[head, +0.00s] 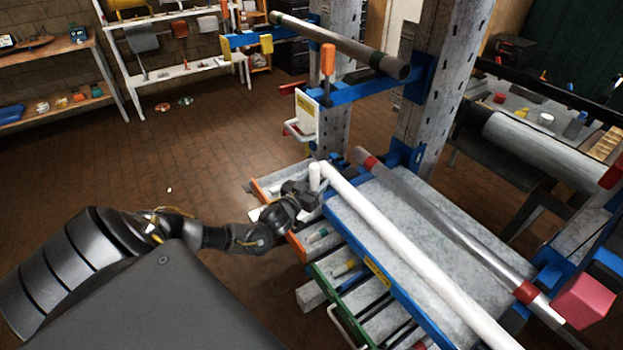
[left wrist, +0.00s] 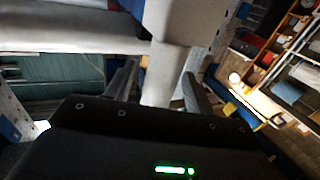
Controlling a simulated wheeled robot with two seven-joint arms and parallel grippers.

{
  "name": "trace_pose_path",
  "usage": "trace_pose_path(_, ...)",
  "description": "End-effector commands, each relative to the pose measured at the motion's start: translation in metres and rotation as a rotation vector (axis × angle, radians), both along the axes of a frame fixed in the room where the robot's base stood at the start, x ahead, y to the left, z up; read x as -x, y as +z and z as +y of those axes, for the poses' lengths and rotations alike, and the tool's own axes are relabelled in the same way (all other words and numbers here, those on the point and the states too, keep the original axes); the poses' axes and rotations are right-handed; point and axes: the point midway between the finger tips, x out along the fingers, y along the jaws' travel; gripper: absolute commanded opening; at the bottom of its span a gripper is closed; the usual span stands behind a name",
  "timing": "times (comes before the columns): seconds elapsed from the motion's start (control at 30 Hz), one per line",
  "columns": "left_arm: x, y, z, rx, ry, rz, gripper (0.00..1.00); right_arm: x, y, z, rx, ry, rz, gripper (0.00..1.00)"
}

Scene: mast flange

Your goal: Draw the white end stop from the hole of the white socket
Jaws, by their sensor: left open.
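The white end stop (head: 314,176) shows in the head view as a short upright white cylinder at the far left corner of the rack's shelf, beside the end of a long white tube. My left gripper (head: 307,194) is at it, low on its near side. In the left wrist view the open fingers of my left gripper (left wrist: 160,76) stand either side of a white stem (left wrist: 165,78), with a gap visible on the left. A wider white part adjoins the stem at the top. The socket and its hole cannot be made out clearly. My right gripper is not in view.
The long white tube (head: 420,262) and a grey pipe with red bands (head: 450,232) lie along the grey shelf (head: 385,208). Open drawers (head: 345,268) sit below my left gripper. An orange-handled tool (head: 328,62) and a blue bracket (head: 365,84) stand above. Brick floor is free at left.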

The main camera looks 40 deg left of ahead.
Motion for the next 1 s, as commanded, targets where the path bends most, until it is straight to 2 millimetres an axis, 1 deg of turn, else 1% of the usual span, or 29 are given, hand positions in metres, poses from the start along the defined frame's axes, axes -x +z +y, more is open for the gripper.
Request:
trace_pose_path(0.13, 0.000, 0.000, 0.000, 0.000, 0.000, 0.000, 0.53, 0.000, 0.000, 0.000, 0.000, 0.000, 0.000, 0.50)
trace_pose_path(0.5, 0.001, 0.000, 0.000, 0.000, 0.000, 0.000, 0.04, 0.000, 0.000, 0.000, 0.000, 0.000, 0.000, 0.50)
trace_pose_path(0.53, 0.001, 0.000, 0.000, 0.000, 0.000, 0.000, 0.03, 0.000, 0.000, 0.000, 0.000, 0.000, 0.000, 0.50)
trace_pose_path(0.67, 0.001, 0.003, 0.000, 0.000, 0.001, 0.000, 0.03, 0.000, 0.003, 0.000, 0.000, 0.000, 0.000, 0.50)
trace_pose_path(1.0, 0.001, 0.022, 0.000, 0.001, 0.001, -0.001, 0.03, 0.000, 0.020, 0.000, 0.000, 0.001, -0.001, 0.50)
